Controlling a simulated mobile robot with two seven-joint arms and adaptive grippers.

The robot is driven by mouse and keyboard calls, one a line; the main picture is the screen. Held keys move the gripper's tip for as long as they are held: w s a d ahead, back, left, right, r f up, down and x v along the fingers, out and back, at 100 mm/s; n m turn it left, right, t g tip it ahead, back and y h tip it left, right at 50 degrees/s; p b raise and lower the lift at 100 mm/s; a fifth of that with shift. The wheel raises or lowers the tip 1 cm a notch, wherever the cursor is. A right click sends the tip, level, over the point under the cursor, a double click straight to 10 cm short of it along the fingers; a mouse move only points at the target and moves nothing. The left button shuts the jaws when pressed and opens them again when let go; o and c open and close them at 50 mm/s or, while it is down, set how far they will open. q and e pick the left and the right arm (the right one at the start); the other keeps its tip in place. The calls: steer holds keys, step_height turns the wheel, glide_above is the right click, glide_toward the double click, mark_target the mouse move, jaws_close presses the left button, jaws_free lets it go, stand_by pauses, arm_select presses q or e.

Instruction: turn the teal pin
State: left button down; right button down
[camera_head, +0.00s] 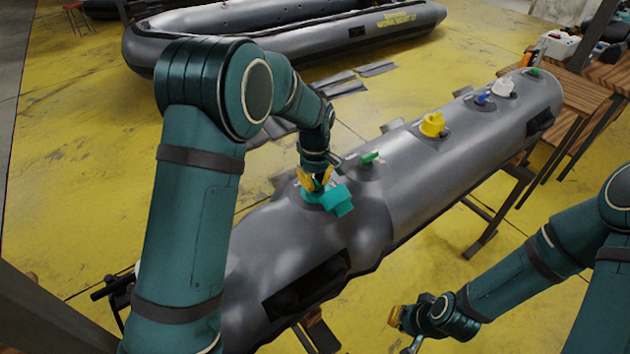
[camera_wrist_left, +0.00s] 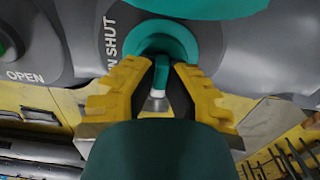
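A teal valve (camera_head: 336,199) sits on top of the near part of the grey inflatable tube. My left gripper (camera_head: 314,182) has come down on it from above. In the left wrist view the small teal pin (camera_wrist_left: 160,75) stands in the middle of a round teal collar (camera_wrist_left: 163,35). The yellow-padded fingers of my left gripper (camera_wrist_left: 164,80) lie on both sides of the pin and appear closed on it. My right gripper (camera_head: 398,325) is low at the lower right, away from the tube; its opening is not clear.
Along the grey tube (camera_head: 400,190) stand a green valve (camera_head: 369,158), a yellow valve (camera_head: 432,124), a blue one (camera_head: 482,98) and a white one (camera_head: 503,88). "SHUT" and "OPEN" markings show in the wrist view. A grey boat (camera_head: 290,35) lies behind on the yellow floor.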

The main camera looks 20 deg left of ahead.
stand_by(0.3)
arm_select(q)
steer(key=m, duration=0.4)
steer(key=shift+f+m, duration=0.1)
steer(key=shift+m, duration=0.3)
steer(key=m, duration=0.4)
steer(key=shift+d+m+p, duration=0.15)
steer(key=shift+m+p, duration=0.15)
steer(key=m, duration=0.4)
steer(key=shift+d+m+p, duration=0.15)
steer(key=shift+m+p, duration=0.15)
steer(key=shift+m, duration=1.9)
steer(key=c, duration=1)
jaws_free()
